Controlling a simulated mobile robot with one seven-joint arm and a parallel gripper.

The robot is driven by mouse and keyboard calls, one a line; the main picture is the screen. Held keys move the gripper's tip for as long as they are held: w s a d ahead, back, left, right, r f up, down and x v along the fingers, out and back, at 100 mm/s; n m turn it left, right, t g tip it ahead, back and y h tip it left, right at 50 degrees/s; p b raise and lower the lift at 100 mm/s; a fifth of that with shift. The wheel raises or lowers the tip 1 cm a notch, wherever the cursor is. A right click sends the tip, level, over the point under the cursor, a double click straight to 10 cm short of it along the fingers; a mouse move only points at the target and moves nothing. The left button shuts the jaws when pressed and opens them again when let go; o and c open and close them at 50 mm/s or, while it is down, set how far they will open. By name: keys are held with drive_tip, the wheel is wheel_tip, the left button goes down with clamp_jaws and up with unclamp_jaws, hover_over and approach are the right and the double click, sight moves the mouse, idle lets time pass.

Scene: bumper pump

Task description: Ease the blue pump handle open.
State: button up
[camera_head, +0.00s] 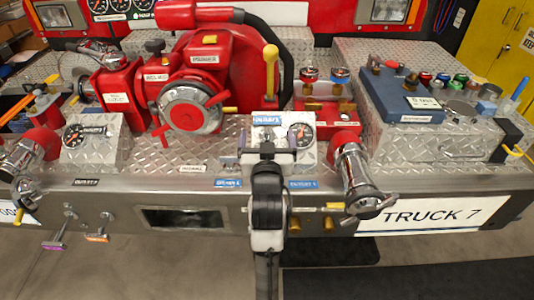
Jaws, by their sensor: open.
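My gripper (267,150) is in the lower middle, above the truck's steel deck edge and in front of the central gauge box (297,130). My wrist hides part of the gauge box and the deck edge.
A big red pump with a chrome outlet (193,106) stands to the left. A yellow-knobbed lever (271,65) rises behind my gripper. A chrome nozzle (352,170) juts out at front right. A blue case (408,95) lies on the tread-plate box (440,135) at right.

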drive_tip(key=shift+s+p, duration=0.75)
drive_tip(key=shift+s, duration=1.35)
drive_tip(key=shift+r, duration=0.1)
